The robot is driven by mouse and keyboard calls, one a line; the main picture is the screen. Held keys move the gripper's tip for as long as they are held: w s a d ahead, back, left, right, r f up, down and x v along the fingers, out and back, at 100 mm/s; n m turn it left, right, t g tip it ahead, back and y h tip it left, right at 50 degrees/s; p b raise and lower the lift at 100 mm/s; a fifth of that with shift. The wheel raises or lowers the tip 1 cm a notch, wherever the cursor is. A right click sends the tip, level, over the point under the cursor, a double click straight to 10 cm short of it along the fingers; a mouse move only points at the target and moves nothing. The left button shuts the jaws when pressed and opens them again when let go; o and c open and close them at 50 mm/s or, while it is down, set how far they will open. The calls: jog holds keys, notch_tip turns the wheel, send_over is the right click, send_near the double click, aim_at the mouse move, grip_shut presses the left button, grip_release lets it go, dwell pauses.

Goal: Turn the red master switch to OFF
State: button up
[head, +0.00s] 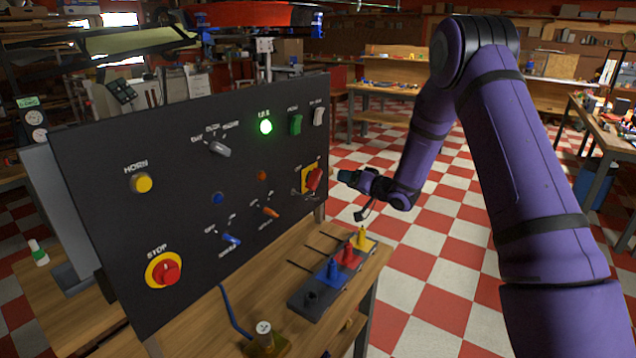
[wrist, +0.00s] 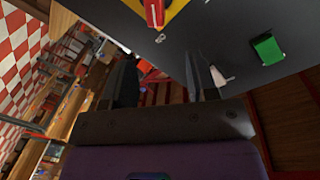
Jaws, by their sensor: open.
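The red master switch (head: 314,179) is a red rotary handle on a yellow plate at the right edge of the black panel (head: 110,235). Its handle looks tilted in the head view; the lettering around it is too small to read. In the wrist view the red handle (wrist: 155,12) and part of its yellow plate show at the top edge, cut off by the frame. My gripper (head: 344,176) is just right of the switch in the head view, apart from it. In the wrist view my gripper (wrist: 158,80) has its two dark fingers spread, with no part of the switch between them.
A green rocker (head: 295,124) and a white switch (head: 318,116) sit above the red switch. A lever switch (head: 271,212) is to its lower left. Colored plugs stand in a dark block (head: 318,302) on the wooden bench below.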

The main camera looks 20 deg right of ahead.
aim_at(318, 181)
jog(key=shift+y, duration=0.8)
jog(key=w+a+f, duration=0.1)
jog(key=w+a, duration=0.1)
jog(key=w+a+f, duration=0.1)
jog(key=w+a, duration=0.2)
jog(key=w+a+f, duration=0.1)
jog(key=w+a, duration=0.1)
jog(key=shift+w+a+f, duration=0.25)
jog(key=shift+w, duration=0.1)
jog(key=c, duration=0.9)
